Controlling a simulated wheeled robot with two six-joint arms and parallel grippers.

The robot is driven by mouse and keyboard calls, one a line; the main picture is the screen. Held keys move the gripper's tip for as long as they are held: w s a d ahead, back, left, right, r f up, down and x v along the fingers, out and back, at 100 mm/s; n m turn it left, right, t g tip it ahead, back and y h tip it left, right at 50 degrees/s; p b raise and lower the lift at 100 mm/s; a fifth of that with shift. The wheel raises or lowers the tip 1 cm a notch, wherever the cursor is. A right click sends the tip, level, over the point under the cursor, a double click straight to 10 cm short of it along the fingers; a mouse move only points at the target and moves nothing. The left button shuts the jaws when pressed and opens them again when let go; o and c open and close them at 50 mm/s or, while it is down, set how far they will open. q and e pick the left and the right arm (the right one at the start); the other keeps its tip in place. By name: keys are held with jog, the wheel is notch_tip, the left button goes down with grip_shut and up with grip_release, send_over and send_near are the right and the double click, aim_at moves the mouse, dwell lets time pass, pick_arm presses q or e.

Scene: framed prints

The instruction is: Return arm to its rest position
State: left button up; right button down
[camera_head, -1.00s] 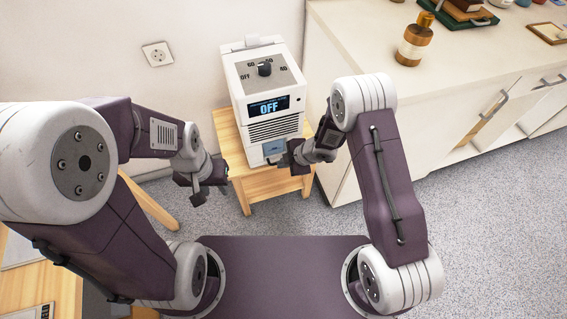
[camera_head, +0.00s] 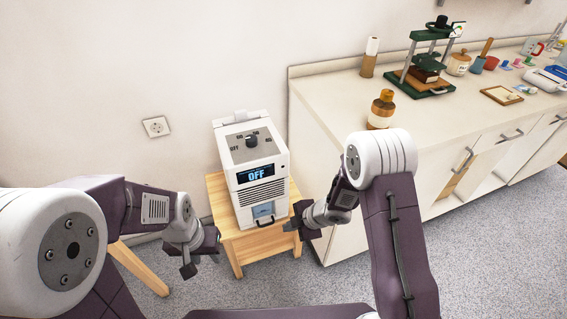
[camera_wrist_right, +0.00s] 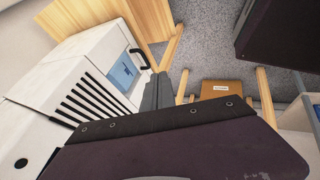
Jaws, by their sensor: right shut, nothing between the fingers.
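My right arm is bent, and its right gripper (camera_head: 301,222) hangs just right of the white device, apart from it. The right gripper is shut and empty; its closed fingers (camera_wrist_right: 165,90) show in the right wrist view beside the device front. My left gripper (camera_head: 203,256) points down at the lower left, in front of the wooden stool, with its fingers apart and nothing visible between them. The white device (camera_head: 258,190) stands on the wooden stool (camera_head: 258,245), its display reading OFF. It fills the left of the right wrist view (camera_wrist_right: 75,90).
A white counter (camera_head: 340,105) runs along the right wall, close to my right arm. A wall socket (camera_head: 156,127) is at left. Grey floor (camera_head: 480,250) lies clear at right.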

jog(key=w+d+r+m+t, duration=0.1)
jog(key=w+r, duration=0.1)
jog(key=r, duration=0.3)
jog(key=w+d+r+t, duration=0.1)
jog(key=w+r+t, duration=0.1)
jog(key=w+r, duration=0.15)
jog(key=s+d+r+m+t+h, duration=0.1)
jog(key=s+d+r+m+h, duration=0.1)
jog(key=d+r+m+h, duration=0.4)
jog(key=s+d+f+m+g+p, duration=0.1)
jog(key=s+d+m+g, duration=0.2)
jog(key=s+m, duration=0.5)
jog(key=s+d+m+g+p, duration=0.1)
jog(key=s+d+m+g, duration=0.2)
jog(key=s+m, duration=0.5)
notch_tip(320, 180, up, 17)
jog(key=s+n+p, duration=0.2)
jog(key=p, duration=1.4)
jog(key=shift+y+p, duration=0.3)
jog(key=shift+p, duration=0.1)
